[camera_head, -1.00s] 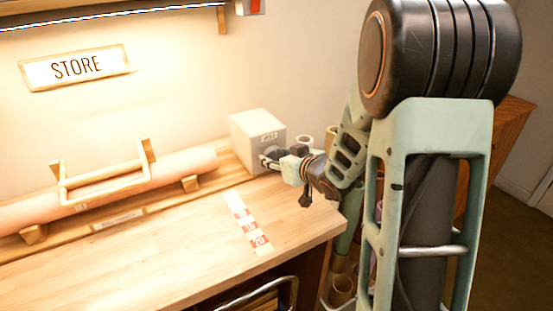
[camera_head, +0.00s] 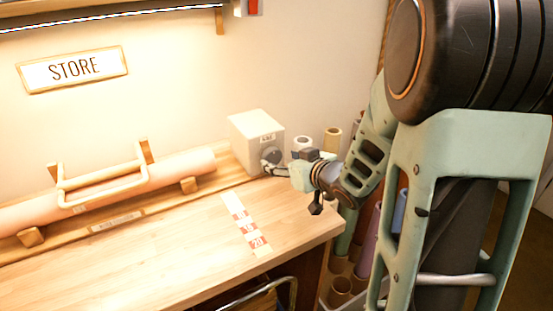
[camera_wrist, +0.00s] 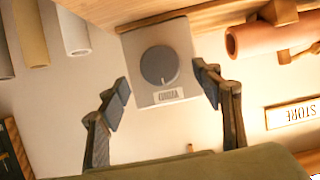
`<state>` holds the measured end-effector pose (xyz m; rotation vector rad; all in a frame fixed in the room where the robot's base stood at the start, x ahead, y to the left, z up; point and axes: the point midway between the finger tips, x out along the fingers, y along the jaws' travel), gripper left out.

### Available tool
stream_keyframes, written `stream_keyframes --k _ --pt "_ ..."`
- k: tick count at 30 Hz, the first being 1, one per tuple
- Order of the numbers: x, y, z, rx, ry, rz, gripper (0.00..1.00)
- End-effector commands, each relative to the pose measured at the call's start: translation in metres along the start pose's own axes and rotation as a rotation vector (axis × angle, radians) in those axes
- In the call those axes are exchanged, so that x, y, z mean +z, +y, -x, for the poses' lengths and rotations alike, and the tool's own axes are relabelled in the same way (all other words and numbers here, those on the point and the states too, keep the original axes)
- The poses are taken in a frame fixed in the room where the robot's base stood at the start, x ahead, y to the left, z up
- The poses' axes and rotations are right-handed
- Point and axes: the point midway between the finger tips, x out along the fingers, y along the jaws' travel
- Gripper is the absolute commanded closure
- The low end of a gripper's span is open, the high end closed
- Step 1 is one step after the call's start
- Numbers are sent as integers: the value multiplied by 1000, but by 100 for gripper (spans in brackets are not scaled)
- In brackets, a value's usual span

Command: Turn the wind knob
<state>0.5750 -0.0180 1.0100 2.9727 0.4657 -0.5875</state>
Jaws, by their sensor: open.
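A pale box (camera_head: 254,132) stands at the back right of the wooden bench. Its face bears a dark grey round knob (camera_head: 272,156). In the wrist view the box (camera_wrist: 180,38) appears upside down, and the knob (camera_wrist: 159,66) shows a short pale mark near its lower edge in the picture. A small label (camera_wrist: 168,95) sits by the knob; I cannot read it surely. My gripper (camera_wrist: 165,84) is open, its two fingers apart on either side of the box face in the wrist view. In the head view my gripper (camera_head: 270,169) is just in front of the knob, apparently not touching it.
A pink roll (camera_head: 110,188) with a wooden handle frame lies at the back left of the bench. A STORE sign (camera_head: 74,68) hangs on the wall. A numbered strip (camera_head: 246,225) lies on the bench. Several rolls (camera_head: 333,137) stand beyond the bench's right end. The front bench top is clear.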

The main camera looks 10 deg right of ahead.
Motion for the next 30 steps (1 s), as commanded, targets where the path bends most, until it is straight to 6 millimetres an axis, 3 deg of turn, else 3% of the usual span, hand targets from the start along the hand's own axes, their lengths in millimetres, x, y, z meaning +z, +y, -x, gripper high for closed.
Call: stream_keyframes --k 6,12,19,30 --pt "-1 1 41 3 3 1 40" --pt "0 0 64 2 1 1 40" --pt "0 0 72 0 0 0 40" --pt "1 0 69 3 -18 19 40"
